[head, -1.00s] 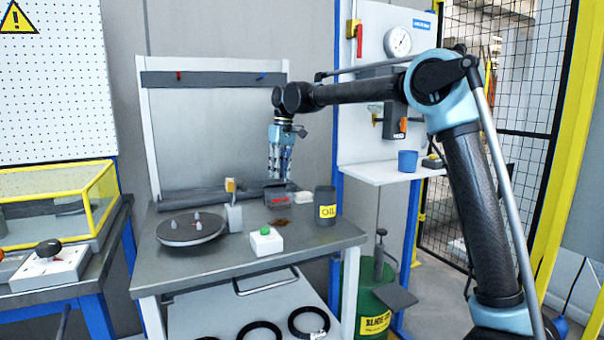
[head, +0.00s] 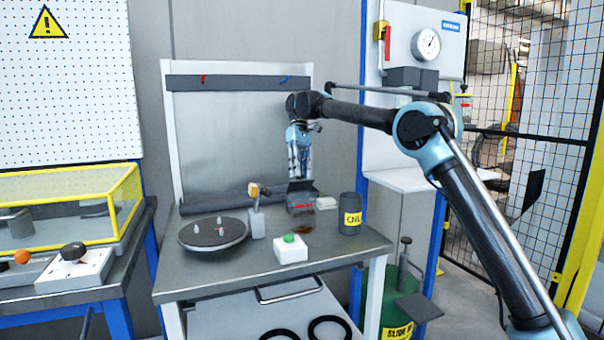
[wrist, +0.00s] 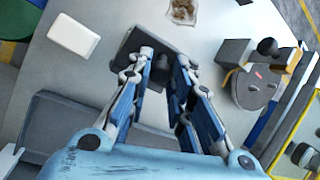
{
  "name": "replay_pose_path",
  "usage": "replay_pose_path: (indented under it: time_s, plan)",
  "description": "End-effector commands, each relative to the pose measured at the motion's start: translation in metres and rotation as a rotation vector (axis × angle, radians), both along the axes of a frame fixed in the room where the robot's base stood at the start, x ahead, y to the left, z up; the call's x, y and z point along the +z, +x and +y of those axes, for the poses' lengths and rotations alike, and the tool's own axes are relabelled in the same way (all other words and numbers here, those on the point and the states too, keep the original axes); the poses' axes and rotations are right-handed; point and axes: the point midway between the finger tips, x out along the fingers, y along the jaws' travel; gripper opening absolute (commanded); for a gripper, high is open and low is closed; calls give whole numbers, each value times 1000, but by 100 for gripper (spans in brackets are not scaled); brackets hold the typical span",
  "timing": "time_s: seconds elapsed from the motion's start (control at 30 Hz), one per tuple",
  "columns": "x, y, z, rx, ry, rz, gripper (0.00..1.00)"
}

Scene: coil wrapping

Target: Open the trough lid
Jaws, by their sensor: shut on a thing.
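The trough (head: 301,208) is a small dark grey box with a red mark on its front, on the back part of the metal bench. Its dark lid (head: 302,186) shows as a plate tilted up at the top of the box, just under my fingers. My gripper (head: 301,178) points down over the trough and is shut on the lid. In the wrist view the dark lid (wrist: 132,42) lies at my fingertips (wrist: 161,65), with a dark part between them. The fingers hide much of the trough there.
A brown stain (head: 300,229) and a white box with a green button (head: 290,249) lie in front. A turntable with pegs (head: 205,240) and an upright post (head: 257,215) stand left.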

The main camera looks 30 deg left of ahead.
Motion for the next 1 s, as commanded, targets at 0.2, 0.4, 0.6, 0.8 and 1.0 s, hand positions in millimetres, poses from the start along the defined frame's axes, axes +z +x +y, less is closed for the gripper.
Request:
replay_pose_path:
  time_s: [0.2,0.4,0.6,0.8,1.0]
  plan:
    - [-1,4,-1,-3,-8,1,0]
    - [-1,4,-1,-3,-8,1,0]
    - [-1,3,-1,-3,-9,2,41]
    - [0,1,0,-1,-8,3,41]
    - [3,2,1,-1,-8,3,41]
